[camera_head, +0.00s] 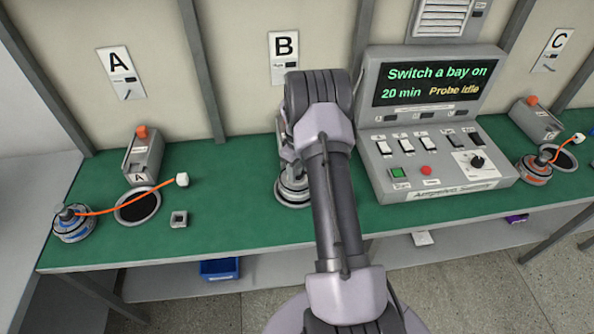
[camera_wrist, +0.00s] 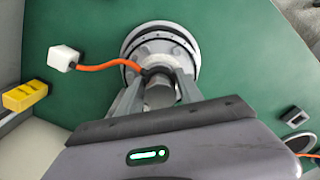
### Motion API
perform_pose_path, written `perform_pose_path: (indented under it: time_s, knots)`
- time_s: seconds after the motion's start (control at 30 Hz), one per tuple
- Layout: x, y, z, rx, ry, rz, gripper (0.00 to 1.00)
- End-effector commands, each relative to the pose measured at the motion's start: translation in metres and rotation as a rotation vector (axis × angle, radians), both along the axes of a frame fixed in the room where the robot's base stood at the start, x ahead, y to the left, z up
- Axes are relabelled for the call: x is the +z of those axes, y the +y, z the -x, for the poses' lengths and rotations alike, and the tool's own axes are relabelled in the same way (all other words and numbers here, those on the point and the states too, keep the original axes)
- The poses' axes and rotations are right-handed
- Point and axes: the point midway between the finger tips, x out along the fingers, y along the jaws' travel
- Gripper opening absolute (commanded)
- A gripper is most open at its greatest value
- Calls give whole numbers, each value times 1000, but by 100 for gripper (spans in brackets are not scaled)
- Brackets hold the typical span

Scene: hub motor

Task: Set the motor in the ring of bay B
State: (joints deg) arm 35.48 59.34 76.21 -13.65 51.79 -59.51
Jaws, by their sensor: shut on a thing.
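My gripper (camera_wrist: 160,98) is shut on the top of a round grey motor (camera_wrist: 158,48), with one finger on each side of its hub. The motor is upright, low over the green bench. In the head view the motor (camera_head: 292,192) shows below my arm, under the B sign (camera_head: 284,46). An orange cable (camera_wrist: 98,64) runs from it to a white plug (camera_wrist: 63,58) lying off to the left in the wrist view. A pale rim shows around the motor's base; I cannot tell whether it is bay B's ring or part of the motor.
Bay A's empty ring (camera_head: 138,205) has a motor (camera_head: 73,224) beside it. A small grey socket (camera_head: 179,219) is nearby. The control console (camera_head: 435,130) stands right of my arm. Another motor (camera_head: 535,171) is at bay C. A yellow block (camera_wrist: 25,95) lies left in the wrist view.

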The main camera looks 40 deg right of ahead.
Motion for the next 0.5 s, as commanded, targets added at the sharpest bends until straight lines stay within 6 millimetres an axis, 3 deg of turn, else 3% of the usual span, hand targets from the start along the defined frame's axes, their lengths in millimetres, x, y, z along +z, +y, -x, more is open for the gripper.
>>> perform_pose_path:
  time_s: [0.5]
  knots:
    - [-6, -1, -1, 0, -2, 2, 0]
